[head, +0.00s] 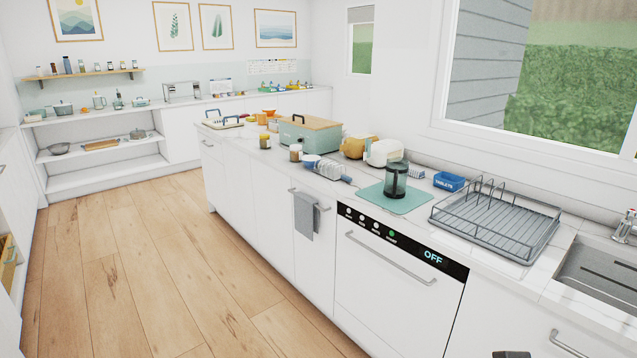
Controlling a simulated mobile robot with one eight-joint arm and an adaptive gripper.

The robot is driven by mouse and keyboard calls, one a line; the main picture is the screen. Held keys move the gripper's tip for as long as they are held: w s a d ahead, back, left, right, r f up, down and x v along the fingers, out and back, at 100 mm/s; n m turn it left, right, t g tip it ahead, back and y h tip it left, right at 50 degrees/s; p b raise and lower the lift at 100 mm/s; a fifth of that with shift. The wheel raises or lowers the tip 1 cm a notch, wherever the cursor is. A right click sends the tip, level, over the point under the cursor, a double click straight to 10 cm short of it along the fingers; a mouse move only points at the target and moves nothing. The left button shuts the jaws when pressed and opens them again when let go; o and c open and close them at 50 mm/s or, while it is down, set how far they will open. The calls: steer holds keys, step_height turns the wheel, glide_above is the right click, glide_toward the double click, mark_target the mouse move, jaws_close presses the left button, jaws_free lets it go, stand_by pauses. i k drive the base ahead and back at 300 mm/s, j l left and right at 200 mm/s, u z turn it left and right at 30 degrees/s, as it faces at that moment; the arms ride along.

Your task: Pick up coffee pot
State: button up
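The coffee pot (396,180) is a dark, see-through cylinder with a dark lid, like a French press. It stands upright on a pale green mat (408,199) on the counter, above the dishwasher. The white toaster-like appliance stands just behind it to the left. Only a small dark piece shows at the bottom edge of the picture, right of centre; it may be part of my arm. My gripper's fingers do not show, and nothing of mine is near the pot.
A wire dish rack (497,222) stands right of the mat, before the sink (602,273). A blue tablet box (449,181) lies behind the pot. The wood floor (165,270) is clear.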

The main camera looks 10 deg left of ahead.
mark_target(397, 169)
steer(key=i+l+z, duration=0.1)
steer(key=i+z, duration=0.35)
steer(key=i, duration=0.45)
steer(key=i+j+z, duration=0.2)
steer(key=i+z, duration=0.25)
steer(key=i, duration=0.4)
